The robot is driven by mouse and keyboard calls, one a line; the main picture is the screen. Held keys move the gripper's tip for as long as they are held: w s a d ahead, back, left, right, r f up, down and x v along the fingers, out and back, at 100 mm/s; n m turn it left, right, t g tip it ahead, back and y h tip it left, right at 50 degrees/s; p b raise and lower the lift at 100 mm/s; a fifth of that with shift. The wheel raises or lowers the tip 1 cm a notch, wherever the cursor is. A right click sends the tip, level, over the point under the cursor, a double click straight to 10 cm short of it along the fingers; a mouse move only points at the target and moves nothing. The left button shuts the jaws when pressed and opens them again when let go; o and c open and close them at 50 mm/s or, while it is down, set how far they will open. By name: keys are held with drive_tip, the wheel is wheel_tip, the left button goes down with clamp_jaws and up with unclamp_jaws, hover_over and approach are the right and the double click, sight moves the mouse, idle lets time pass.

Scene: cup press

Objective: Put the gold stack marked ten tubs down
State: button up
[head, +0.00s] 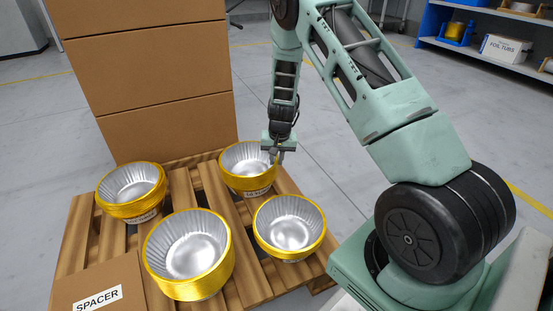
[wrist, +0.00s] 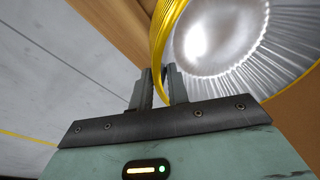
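A stack of gold-rimmed foil tubs (head: 247,166) is at the back right of the wooden pallet, low over or on its slats; I cannot tell whether it touches them. Its front label is too small to read surely. My gripper (head: 277,156) is at the stack's right rim, fingers pointing down. In the wrist view, the gold rim (wrist: 157,45) runs into the narrow gap between my fingers (wrist: 160,88), one finger on each side. The stack looks upright. Its underside is hidden.
Three other gold stacks stand on the pallet (head: 181,204): back left (head: 131,190), front left (head: 188,255) and front right (head: 290,226). Large cardboard boxes (head: 150,80) rise behind. A box marked SPACER (head: 100,283) is at the front left. A blue shelf (head: 500,45) stands far right.

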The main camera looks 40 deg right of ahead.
drive_tip(key=shift+o, duration=1.2)
drive_tip(key=shift+r, duration=0.1)
wheel_tip(320, 180, up, 12)
drive_tip(key=s+p, duration=0.2)
drive_tip(key=p, duration=0.4)
drive_tip(key=s+a+r+n+y, duration=0.1)
drive_tip(key=s+a+r+n, duration=0.2)
drive_tip(key=a, duration=0.6)
drive_tip(key=s+a+r+n+g+y, duration=0.1)
drive_tip(key=s+a+r+n, duration=0.15)
drive_tip(key=a+r, duration=0.45)
drive_tip(key=s+a+r+n+y, duration=0.15)
drive_tip(key=s+a, duration=0.25)
drive_tip(key=a, duration=0.7)
drive_tip(key=s+a+r+n+h, duration=0.1)
drive_tip(key=s+a+r+n, duration=0.2)
drive_tip(key=s, duration=0.7)
drive_tip(key=s+a+r+n+g+h, duration=0.1)
drive_tip(key=s+a+r+n, duration=0.2)
drive_tip(key=s, duration=0.8)
drive_tip(key=shift+s+a+r+n, duration=0.15)
drive_tip(key=shift+s+a+n, duration=0.15)
drive_tip(key=shift+a+n, duration=0.7)
drive_tip(key=shift+d+h, duration=0.2)
drive_tip(key=shift+h, duration=0.05)
